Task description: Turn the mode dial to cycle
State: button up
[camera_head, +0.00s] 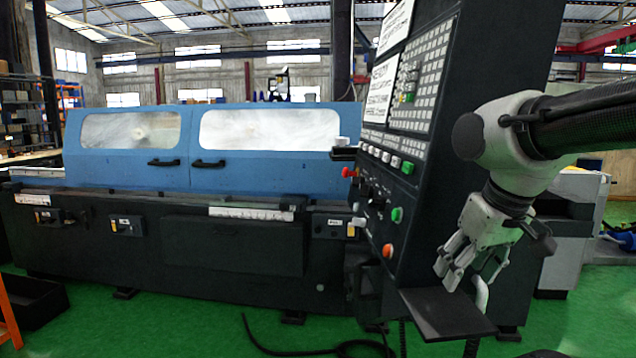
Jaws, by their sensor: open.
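The dark control panel (425,215) of the grinder stands right of centre, seen at a steep angle. Its lower part carries a green button (396,214), an orange button (388,250) and some small dark controls between them and the left edge. I cannot tell which of these is the mode dial, nor where it points. My gripper (452,278) is open and empty. It hangs in front of the panel's lower right, pointing down, just above a dark shelf. It appears apart from the buttons.
The dark shelf (440,318) juts out below the panel. A row of small keys (391,160) and a keypad (425,75) are above. The grinder's blue doors (255,170) are closed at the left. A black cable (310,352) lies on the green floor.

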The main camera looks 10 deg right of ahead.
aim_at(356, 180)
jog(key=i+j+u, duration=0.15)
jog(key=u, duration=0.3)
jog(key=i+u, duration=0.15)
jog(key=u, duration=0.3)
jog(key=i+j+z, duration=0.15)
jog(key=i, duration=0.2)
jog(key=i+j+z, duration=0.1)
jog(key=z, duration=0.4)
jog(key=i+j+z, duration=0.15)
jog(key=z, duration=0.35)
